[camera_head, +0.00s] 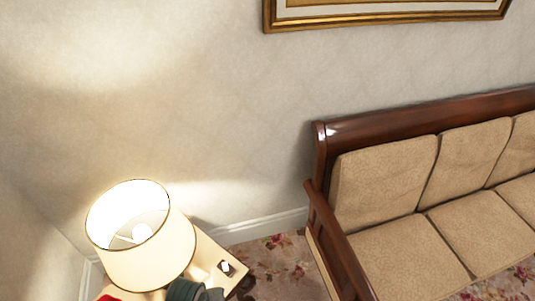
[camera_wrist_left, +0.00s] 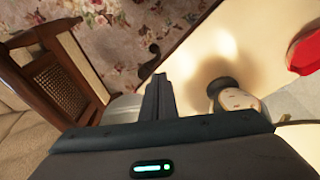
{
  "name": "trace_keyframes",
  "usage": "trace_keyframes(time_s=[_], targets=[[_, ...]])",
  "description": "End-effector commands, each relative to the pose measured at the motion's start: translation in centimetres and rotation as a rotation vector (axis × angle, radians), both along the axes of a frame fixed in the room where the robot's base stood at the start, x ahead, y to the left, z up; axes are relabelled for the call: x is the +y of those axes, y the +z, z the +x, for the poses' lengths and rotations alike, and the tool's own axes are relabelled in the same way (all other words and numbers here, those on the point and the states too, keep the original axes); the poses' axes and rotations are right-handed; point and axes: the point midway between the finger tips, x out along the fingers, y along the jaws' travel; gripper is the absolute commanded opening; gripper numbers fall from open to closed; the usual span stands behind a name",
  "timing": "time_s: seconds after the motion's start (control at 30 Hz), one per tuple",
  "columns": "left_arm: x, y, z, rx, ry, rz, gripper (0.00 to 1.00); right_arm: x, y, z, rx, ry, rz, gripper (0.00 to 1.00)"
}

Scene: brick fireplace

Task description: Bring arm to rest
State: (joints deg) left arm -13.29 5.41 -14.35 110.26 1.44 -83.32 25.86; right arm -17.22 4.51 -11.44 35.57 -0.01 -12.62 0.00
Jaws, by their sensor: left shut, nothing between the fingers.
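My left gripper (camera_wrist_left: 157,98) shows in the left wrist view with its dark fingers together and nothing between them. It is above or beside the edge of a pale side table (camera_wrist_left: 200,62); the exact height is hard to tell. In the head view a dark grey part of my arm shows at the bottom edge, in front of the table, and the fingers cannot be made out there. My right gripper is in neither view.
A lit lamp (camera_head: 150,262) stands on the side table (camera_head: 205,250), near a small dark-and-white item (camera_head: 227,268). A red object (camera_wrist_left: 303,52) and a small cream object with a dark top (camera_wrist_left: 240,100) are near the gripper. A wooden sofa (camera_head: 335,235) stands right; patterned carpet lies between.

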Motion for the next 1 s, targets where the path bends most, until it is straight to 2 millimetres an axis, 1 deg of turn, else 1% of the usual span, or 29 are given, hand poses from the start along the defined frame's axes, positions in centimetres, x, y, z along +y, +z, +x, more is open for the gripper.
trace_keyframes(time_s=[0.03,0.1,0.2,0.3,0.5,0.87,1.0], targets=[[0.6,1.3,-1.7,-0.013,-0.035,0.007,0.00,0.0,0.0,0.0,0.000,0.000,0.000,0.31],[1.4,3.0,-3.5,-0.030,-0.087,0.021,0.00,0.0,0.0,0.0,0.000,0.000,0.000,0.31],[2.3,5.1,-5.4,-0.049,-0.144,0.040,0.00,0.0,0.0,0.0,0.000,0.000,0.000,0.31],[3.0,6.7,-6.9,-0.064,-0.189,0.056,0.00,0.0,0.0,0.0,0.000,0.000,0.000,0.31],[4.2,9.4,-9.2,-0.085,-0.257,0.086,0.00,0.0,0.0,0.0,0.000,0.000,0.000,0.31],[5.5,12.7,-11.9,-0.107,-0.335,0.125,0.00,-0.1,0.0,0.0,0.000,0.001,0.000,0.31],[5.4,11.1,-11.5,-0.100,-0.338,0.124,0.00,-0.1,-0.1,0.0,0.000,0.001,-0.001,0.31]])
